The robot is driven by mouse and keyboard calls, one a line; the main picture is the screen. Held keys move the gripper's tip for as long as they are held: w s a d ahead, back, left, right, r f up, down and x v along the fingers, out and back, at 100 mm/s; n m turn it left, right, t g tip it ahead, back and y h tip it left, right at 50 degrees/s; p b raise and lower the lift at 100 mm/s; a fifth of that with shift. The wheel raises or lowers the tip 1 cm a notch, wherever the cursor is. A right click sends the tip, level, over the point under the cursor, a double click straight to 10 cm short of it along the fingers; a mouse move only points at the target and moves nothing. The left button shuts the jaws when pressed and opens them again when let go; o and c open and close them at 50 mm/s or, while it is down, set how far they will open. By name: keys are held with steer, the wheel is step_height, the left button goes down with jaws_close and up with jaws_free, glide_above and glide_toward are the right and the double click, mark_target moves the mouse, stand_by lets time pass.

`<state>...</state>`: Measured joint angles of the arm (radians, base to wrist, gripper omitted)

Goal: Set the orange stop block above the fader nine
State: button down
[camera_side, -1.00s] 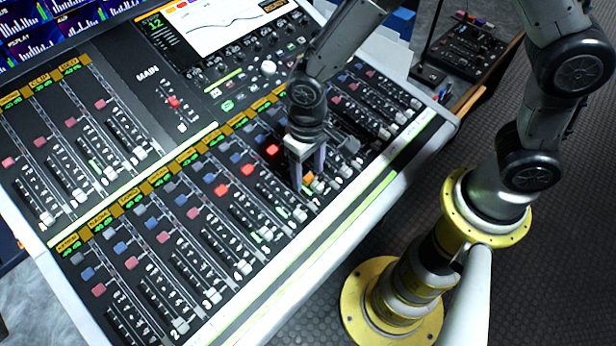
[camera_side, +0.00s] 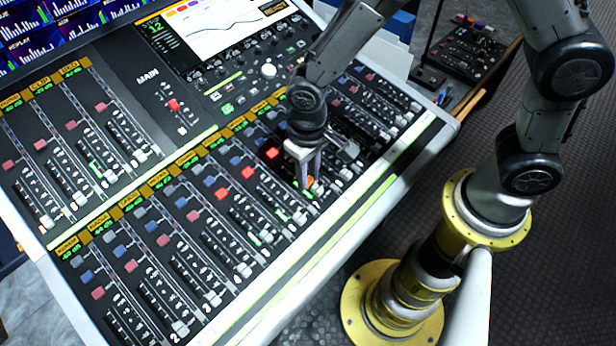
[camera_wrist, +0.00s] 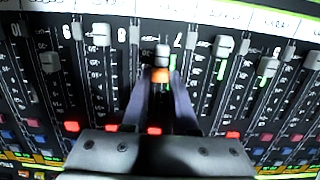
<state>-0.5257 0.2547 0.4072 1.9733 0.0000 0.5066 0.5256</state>
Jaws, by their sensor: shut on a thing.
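The orange stop block (camera_wrist: 160,75) is between the fingertips of my gripper (camera_wrist: 161,84) in the wrist view. The gripper is shut on it. In the side view the orange block (camera_side: 310,182) shows as a small patch at the tips of my gripper (camera_side: 309,178), low over the right part of the lower fader bank. A grey fader cap (camera_wrist: 162,56) stands right beside the block in the wrist view. Upside-down digits mark the strips; one that reads as nine (camera_wrist: 67,31) lies left of the gripper in that view. I cannot tell whether the block touches the panel.
The mixing console (camera_side: 225,335) has rows of fader caps and coloured buttons around the gripper. More caps stand close by on both sides, such as a grey cap (camera_wrist: 222,45) in the wrist view. A small control box (camera_side: 465,50) sits at the back right.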

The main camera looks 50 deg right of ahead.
mark_target(309, 180)
steer(key=shift+r, duration=0.1)
steer(key=shift+r, duration=0.2)
step_height(309, 180, up, 3)
steer(key=shift+s+d+r, duration=0.1)
steer(key=shift+s, duration=0.05)
steer(key=s+d+r, duration=0.7)
steer(key=s+r, duration=0.2)
steer(key=s, duration=0.3)
steer(key=w+d+f, duration=0.1)
steer(key=w+d, duration=0.2)
steer(key=w, duration=0.3)
steer(key=w+d+f, duration=0.2)
steer(key=w+d, duration=0.2)
steer(key=w, duration=0.3)
steer(key=shift+a+f, duration=0.1)
